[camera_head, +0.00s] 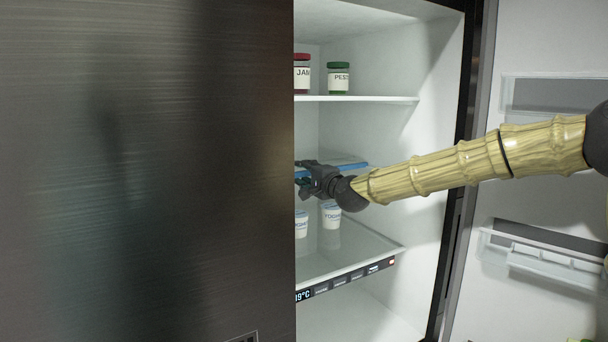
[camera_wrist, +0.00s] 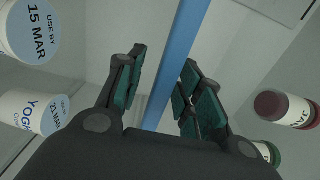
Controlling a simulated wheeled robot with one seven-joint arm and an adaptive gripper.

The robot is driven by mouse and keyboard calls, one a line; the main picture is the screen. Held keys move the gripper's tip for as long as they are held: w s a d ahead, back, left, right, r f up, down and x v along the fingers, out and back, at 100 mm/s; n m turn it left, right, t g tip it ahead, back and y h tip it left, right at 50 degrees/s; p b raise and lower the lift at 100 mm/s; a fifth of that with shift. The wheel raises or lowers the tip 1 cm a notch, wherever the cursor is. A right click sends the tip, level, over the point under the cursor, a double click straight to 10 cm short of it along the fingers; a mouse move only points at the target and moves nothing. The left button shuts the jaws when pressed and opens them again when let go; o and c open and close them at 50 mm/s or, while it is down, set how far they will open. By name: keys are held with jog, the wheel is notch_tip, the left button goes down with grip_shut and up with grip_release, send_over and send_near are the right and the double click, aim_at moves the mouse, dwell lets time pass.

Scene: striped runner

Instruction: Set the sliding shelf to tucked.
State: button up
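The sliding shelf (camera_head: 353,166) is a clear panel with a blue front strip, at mid-height inside the fridge. My gripper (camera_head: 303,179) is at that strip in the head view and hides part of it. In the wrist view, the blue strip (camera_wrist: 179,50) runs between the two fingers of my gripper (camera_wrist: 164,62). The fingers stand apart with gaps beside the strip, so my gripper looks open. The left end of the shelf is hidden behind the dark fridge door in the head view, so I cannot tell its full position.
A dark fridge door (camera_head: 150,170) covers the left side of the view. A jam jar (camera_head: 302,75) and a pesto jar (camera_head: 338,79) stand on the upper shelf (camera_head: 385,99). Yoghurt cups (camera_head: 331,215) stand below my gripper. The right door has clear bins (camera_head: 540,262).

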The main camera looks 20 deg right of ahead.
jog(key=shift+s+d+r, duration=0.1)
jog(key=shift+s+d, duration=0.05)
jog(key=shift+s, duration=0.1)
jog(key=v, duration=1.1)
jog(key=shift+s, duration=0.35)
jog(key=shift+d, duration=0.2)
